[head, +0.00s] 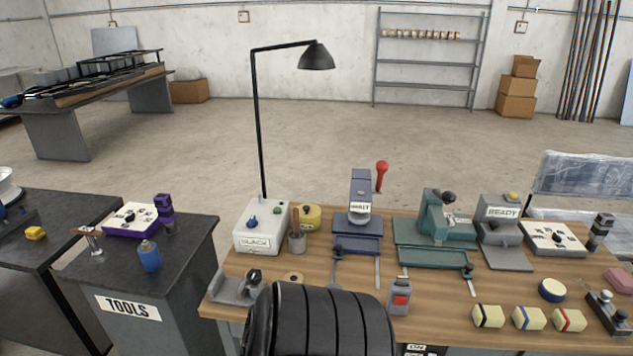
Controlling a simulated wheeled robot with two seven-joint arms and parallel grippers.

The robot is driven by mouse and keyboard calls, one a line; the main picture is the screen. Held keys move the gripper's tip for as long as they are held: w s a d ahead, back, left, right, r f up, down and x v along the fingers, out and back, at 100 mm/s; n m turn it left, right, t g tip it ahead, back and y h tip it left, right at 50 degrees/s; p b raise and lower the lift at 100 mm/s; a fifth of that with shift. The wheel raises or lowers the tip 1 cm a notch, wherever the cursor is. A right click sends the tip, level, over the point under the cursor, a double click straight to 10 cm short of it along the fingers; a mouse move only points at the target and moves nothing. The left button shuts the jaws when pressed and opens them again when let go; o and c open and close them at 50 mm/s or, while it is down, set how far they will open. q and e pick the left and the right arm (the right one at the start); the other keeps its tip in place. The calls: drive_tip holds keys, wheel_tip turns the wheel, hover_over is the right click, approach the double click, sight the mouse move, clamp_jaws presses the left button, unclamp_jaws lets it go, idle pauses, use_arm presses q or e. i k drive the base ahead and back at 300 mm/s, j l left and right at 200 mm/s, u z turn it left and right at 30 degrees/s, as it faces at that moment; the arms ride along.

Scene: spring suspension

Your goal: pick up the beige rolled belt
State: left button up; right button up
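A small beige ring-shaped roll (293,278), which looks like the beige rolled belt, lies on the wooden workbench (350,283) near its left end. Neither of my grippers shows in the head view.
A grey fixture (238,286) stands left of the roll, with a white box (262,228) and a grey cup (297,242) behind. A red-buttoned box (400,297) and beige banded blocks (529,318) stand to the right. A dark tools cabinet (190,248) is at left.

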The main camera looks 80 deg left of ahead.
sight(294, 277)
drive_tip(key=u, duration=2.75)
